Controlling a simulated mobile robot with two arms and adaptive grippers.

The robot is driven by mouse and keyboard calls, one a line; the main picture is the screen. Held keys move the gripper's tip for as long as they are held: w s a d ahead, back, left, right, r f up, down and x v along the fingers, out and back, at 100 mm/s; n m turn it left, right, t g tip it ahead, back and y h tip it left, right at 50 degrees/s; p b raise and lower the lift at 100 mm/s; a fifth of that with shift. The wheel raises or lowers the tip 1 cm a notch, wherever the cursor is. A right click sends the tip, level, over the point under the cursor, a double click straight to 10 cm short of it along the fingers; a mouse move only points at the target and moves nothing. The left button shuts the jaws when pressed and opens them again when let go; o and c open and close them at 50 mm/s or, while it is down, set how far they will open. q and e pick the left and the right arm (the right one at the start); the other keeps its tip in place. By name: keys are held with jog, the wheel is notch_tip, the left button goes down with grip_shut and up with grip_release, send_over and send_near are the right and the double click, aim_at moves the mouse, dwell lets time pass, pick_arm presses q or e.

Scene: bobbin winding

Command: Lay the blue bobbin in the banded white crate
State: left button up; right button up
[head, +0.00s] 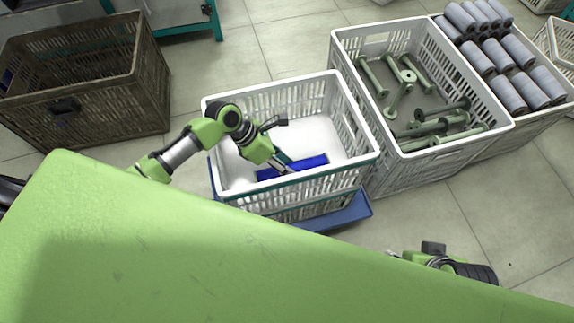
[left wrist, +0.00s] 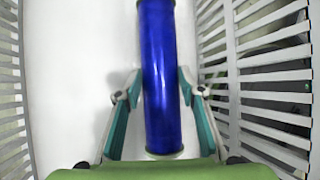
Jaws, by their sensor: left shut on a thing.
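The blue bobbin (head: 312,162) lies lengthwise low inside the white crate with a teal band (head: 342,181). In the left wrist view the bobbin (left wrist: 160,75) runs up the picture between the two teal fingers. My left gripper (head: 285,166) reaches down into this crate and is shut on the bobbin near its lower part in the wrist view. The white crate floor shows around the bobbin, and slatted walls (left wrist: 265,75) stand at both sides. I cannot tell whether the bobbin touches the floor. Part of my right arm shows at the lower right; its gripper is hidden.
A white crate (head: 445,142) with green-grey bobbins stands to the right, beside another crate with grey rolls (head: 495,55). A brown crate (head: 150,85) stands at the left. The banded crate rests on a blue base (head: 352,212). Tiled floor is clear behind.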

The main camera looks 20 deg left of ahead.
jog(key=shift+r, duration=0.1)
pick_arm(q)
jog(key=o, duration=1.3)
jog(key=p+v, duration=0.3)
jog(key=v, duration=0.4)
jog(key=shift+p+v, duration=0.7)
jog(key=shift+v, duration=1.85)
pick_arm(e)
jog(key=s+x, duration=0.1)
jog(key=x, duration=0.5)
jog(key=shift+f+g, duration=0.3)
jog(key=shift+g, duration=0.1)
pick_arm(q)
jog(key=shift+r, duration=0.1)
pick_arm(e)
jog(key=shift+a, duration=0.1)
